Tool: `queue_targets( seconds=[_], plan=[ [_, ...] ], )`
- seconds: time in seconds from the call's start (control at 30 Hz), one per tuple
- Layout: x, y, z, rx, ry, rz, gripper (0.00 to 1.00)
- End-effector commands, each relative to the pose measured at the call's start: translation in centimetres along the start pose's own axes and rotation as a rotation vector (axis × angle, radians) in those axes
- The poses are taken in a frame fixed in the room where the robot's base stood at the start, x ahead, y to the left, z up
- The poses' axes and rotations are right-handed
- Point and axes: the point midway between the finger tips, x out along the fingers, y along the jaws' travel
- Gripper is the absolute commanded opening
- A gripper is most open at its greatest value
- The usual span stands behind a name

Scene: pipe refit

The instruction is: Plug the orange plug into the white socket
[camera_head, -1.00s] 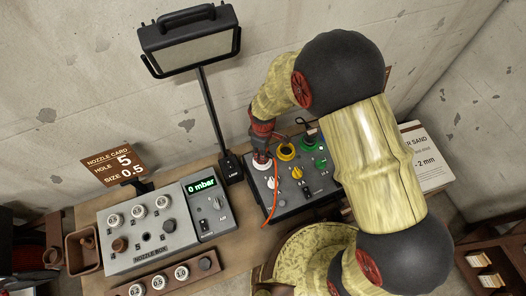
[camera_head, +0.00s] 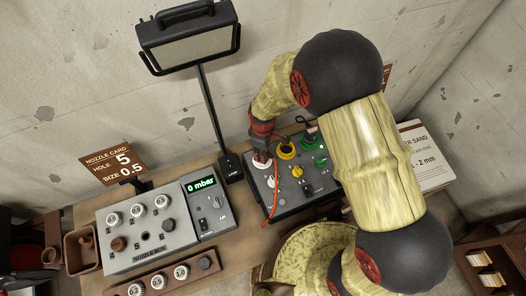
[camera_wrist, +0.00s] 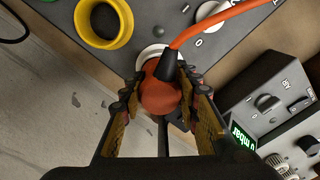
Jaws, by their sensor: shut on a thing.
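My gripper (camera_wrist: 161,97) is shut on the orange plug (camera_wrist: 158,96) in the wrist view, one finger on each side of its round body. The white socket (camera_wrist: 147,54) shows as a pale ring just behind the plug, mostly covered by it. The plug is lined up over the socket; I cannot tell how deep it sits. In the head view my gripper (camera_head: 262,146) points down at the white socket (camera_head: 262,163) on the left of the dark panel, and its fingers hide most of the plug.
The orange cable (camera_wrist: 222,18) runs from the plug across the panel. A yellow socket (camera_head: 286,152) and a green socket (camera_head: 308,143) stand to the right. A lamp (camera_head: 230,167) is close on the left, with the grey nozzle box (camera_head: 150,255) beyond it.

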Motion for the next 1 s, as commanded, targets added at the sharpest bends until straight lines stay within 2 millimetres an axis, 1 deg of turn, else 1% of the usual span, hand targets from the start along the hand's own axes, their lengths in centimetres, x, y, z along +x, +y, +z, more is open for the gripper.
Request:
queue_targets(
  seconds=[0.03, 0.4, 0.6, 0.87, 1.0],
  plan=[
    [0.05, -0.04, 0.04, 0.0, -0.001, -0.001, 0.33],
    [-0.02, 0.01, -0.01, 0.0, 0.0, 0.0, 0.53],
    [-0.03, 0.02, -0.02, 0.0, 0.0, 0.0, 0.53],
    [-0.03, 0.02, -0.02, 0.0, 0.0, 0.0, 0.68],
    [-0.03, 0.02, -0.02, 0.0, 0.0, 0.0, 0.68]
  ],
)
